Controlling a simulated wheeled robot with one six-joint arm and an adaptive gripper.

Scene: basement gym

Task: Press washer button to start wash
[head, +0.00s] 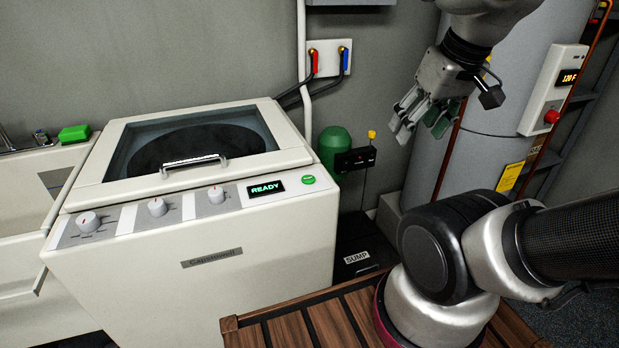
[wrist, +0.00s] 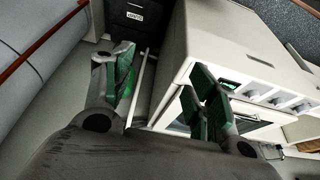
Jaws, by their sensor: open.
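The white top-loading washer (head: 190,262) stands at the left in the head view, its lid closed. Its small round green button (head: 308,180) is at the right end of the control panel, beside a display (head: 265,188) reading READY. My gripper (head: 418,122) is open and empty, high to the right of the washer and well apart from the button.
Three knobs (head: 157,207) line the panel. A green tank (head: 334,150) and a black SUMP box (head: 362,255) stand right of the washer. A grey water heater (head: 490,130) with a copper pipe is behind my gripper. Hoses run from wall taps (head: 330,58).

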